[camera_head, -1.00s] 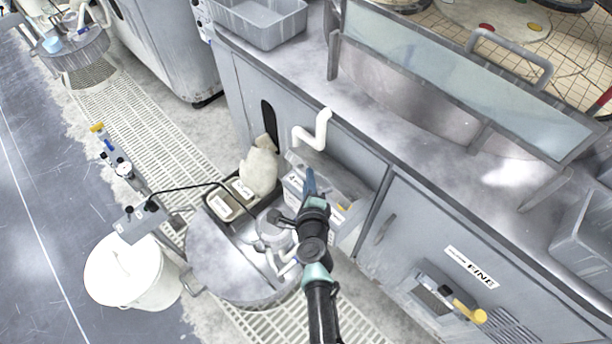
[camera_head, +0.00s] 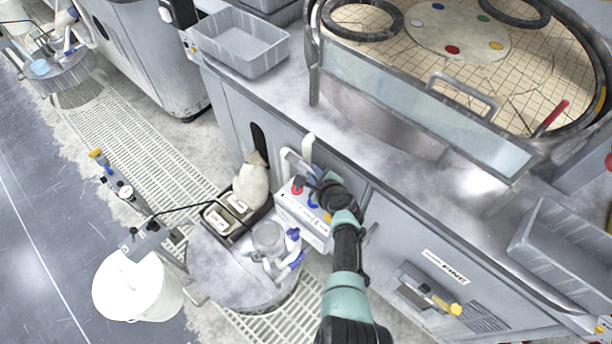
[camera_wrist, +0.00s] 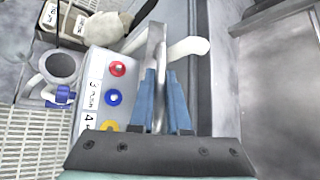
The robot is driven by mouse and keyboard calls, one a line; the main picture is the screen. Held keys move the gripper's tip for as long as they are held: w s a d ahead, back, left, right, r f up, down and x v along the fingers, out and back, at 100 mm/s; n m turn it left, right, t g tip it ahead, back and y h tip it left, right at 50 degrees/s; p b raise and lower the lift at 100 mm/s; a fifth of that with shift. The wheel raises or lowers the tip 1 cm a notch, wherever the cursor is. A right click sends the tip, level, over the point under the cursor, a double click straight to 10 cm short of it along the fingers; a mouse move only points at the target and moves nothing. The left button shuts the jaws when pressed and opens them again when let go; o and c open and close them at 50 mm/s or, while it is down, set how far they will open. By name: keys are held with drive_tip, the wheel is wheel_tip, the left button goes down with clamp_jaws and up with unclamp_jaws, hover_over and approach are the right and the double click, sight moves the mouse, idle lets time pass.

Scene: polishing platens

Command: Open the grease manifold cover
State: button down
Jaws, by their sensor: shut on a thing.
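The grease manifold (camera_head: 300,220) is a pale box low against the cabinet front. Its top face shows in the wrist view (camera_wrist: 94,68), with a red (camera_wrist: 118,68), a blue (camera_wrist: 113,97) and a yellow (camera_wrist: 109,125) ring-shaped fitting exposed beside numbered labels. The grey cover (camera_wrist: 154,45) stands raised, seen nearly edge-on. My gripper (camera_wrist: 162,95) has its blue fingers shut on the cover's edge. In the head view my gripper (camera_head: 318,182) is above the box's cabinet side, and my wrist hides part of the box and cover.
A white bent pipe (camera_head: 308,146) rises close behind the cover. A round drum (camera_head: 230,268) with a clear cup and blue-tipped taps stands left of the box. A pale sack (camera_head: 252,184) sits behind. The cabinet's worktop edge (camera_head: 375,168) overhangs to the right.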

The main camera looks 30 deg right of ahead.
drive_tip(key=shift+w+d+r+m+y+b, duration=0.2)
drive_tip(key=shift+w+d+r+y, duration=0.05)
drive_tip(key=shift+d, duration=0.4)
drive_tip(key=shift+w+d+r+m+y+b, duration=0.15)
drive_tip(key=shift+w+d+r+m+y, duration=0.1)
drive_tip(key=shift+d, duration=0.35)
drive_tip(key=shift+w+d+r+b, duration=0.1)
drive_tip(key=shift+d+r+b, duration=0.1)
drive_tip(key=shift+d, duration=0.2)
drive_tip(key=shift+w+d+r+b, duration=0.1)
drive_tip(key=shift+d+b, duration=0.05)
drive_tip(key=shift+d, duration=0.25)
drive_tip(key=c, duration=0.9)
unclamp_jaws()
drive_tip(key=shift+r, duration=0.1)
